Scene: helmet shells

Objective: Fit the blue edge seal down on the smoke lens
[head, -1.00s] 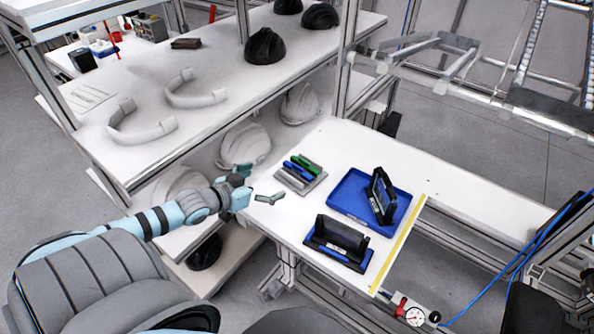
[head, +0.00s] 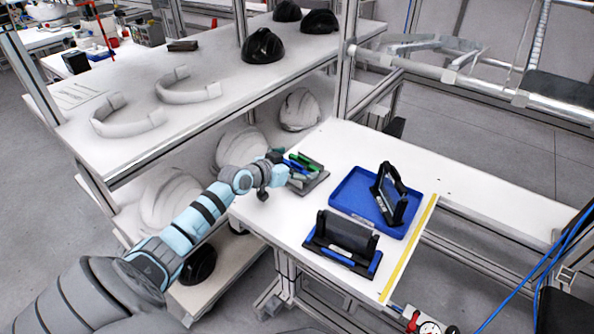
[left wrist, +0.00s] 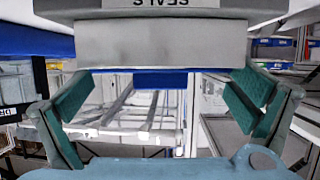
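The seal rack (head: 312,183), a grey block, holds green and blue strips at the left of the white table. My left gripper (head: 272,174) is at the rack's left side. In the left wrist view, my left gripper (left wrist: 160,108) has its teal-padded fingers wide apart. A blue piece (left wrist: 160,79), apparently the blue edge seal, shows between them under the grey rack (left wrist: 160,45) marked SEALS, untouched. A dark smoke-coloured panel (head: 346,230), apparently the smoke lens, stands in a black and blue cradle (head: 342,255) on the front of the table. My right gripper is not in view.
A blue tray (head: 345,205) holds an upright black frame (head: 390,192). A yellow strip (head: 408,250) runs along the table's right side. White helmet shells (head: 240,148) fill the shelf left of the table. The white table (head: 480,195) is clear at the right.

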